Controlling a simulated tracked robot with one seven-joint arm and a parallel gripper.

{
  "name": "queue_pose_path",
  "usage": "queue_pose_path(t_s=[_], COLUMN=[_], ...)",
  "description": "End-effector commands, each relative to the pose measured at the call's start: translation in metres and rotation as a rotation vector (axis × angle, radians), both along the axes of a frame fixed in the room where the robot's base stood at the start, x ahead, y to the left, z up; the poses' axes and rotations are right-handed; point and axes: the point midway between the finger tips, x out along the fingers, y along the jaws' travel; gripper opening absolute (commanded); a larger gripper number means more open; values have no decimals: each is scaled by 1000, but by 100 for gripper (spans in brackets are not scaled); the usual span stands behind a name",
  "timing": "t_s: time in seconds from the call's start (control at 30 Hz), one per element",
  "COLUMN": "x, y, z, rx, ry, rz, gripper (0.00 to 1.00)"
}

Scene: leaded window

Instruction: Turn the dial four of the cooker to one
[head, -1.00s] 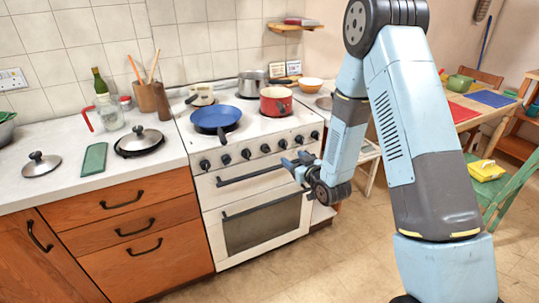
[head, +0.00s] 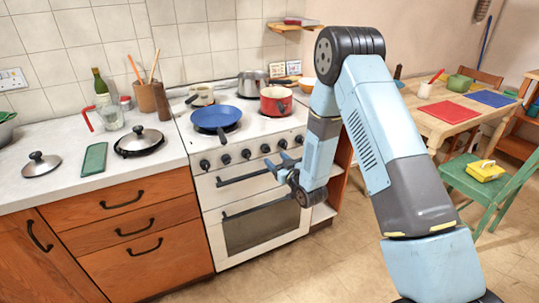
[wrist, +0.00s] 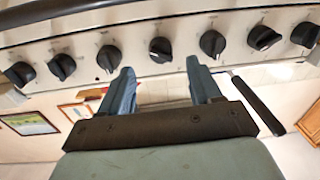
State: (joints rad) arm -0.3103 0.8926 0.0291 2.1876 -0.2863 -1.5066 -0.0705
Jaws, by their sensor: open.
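The white cooker (head: 262,205) has a row of black dials along its front panel. Dial four, the middle one, shows in the head view (head: 265,148) and in the wrist view (wrist: 160,50). I cannot read its setting. My gripper (head: 279,160) is open and empty in front of the panel, just below and right of dial four in the head view. In the wrist view its two blue-grey fingers (wrist: 160,80) stand apart, one on each side of dial four's line, with their tips below the dial. I see no contact with it.
Neighbouring dials (wrist: 109,57) and (wrist: 212,43) sit close on both sides. An oven handle (head: 245,177) runs below the panel. A blue pan (head: 216,117) and a red pot (head: 276,101) stand on the hob. The floor in front is clear.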

Motion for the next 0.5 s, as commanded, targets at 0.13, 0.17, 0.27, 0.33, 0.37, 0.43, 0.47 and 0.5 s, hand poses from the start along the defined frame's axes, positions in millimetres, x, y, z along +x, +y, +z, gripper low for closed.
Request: queue_pose_path(t_s=[0.13,0.17,0.27,0.33,0.37,0.43,0.47,0.5], x=[21,24,34,39,41,44,45,46], y=[15,18,24,28,29,31,32,32], z=[0,0,-1,0,0,-1,-1,0], rx=[1,1,-1,0,0,-1,-1,-1], ry=[-1,1,1,0,0,2,2,2], rz=[1,1,0,0,0,0,0,0], gripper=[63,63,63,63,63,63,63,63])
